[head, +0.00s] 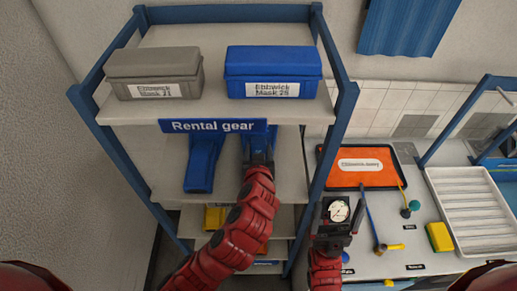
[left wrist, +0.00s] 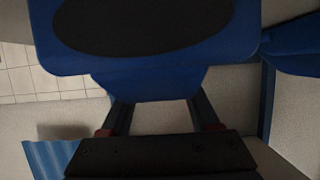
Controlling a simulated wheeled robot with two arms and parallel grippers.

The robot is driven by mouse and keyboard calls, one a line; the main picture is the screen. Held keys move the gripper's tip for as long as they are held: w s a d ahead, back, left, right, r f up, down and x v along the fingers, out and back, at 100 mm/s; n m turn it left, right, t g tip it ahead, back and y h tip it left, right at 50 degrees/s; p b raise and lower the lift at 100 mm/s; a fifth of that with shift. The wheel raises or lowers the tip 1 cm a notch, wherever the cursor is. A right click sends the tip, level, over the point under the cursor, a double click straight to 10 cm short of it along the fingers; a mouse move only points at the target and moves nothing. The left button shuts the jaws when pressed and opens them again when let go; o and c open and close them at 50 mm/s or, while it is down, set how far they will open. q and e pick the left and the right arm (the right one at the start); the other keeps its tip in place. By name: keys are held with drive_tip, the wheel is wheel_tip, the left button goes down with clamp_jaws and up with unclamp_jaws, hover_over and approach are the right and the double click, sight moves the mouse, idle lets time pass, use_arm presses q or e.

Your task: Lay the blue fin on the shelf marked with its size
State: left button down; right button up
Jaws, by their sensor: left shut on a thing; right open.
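A blue fin (left wrist: 150,75) with a dark oval patch fills the upper part of the left wrist view. My left gripper (left wrist: 155,118) is shut on its narrower end. In the head view my left gripper (head: 258,165) reaches into the rack level below the top shelf, and the held fin (head: 258,143) is mostly hidden behind it. I cannot tell whether this fin touches the shelf. Another blue fin (head: 201,165) lies on that shelf (head: 170,183) to the left. My right gripper (head: 337,222) is open over the bench, by a round gauge (head: 339,209). The shelf size marks are not readable.
A "Rental gear" sign (head: 213,126) hangs above the shelf. A grey box (head: 153,68) and a blue box (head: 272,66) stand on top. Yellow items (head: 215,217) lie lower down. The bench holds an orange tray (head: 358,180), a white tray (head: 465,205) and a yellow block (head: 440,237).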

use_arm(q)
drive_tip(key=shift+f, duration=0.15)
drive_tip(key=shift+c, duration=0.6)
unclamp_jaws()
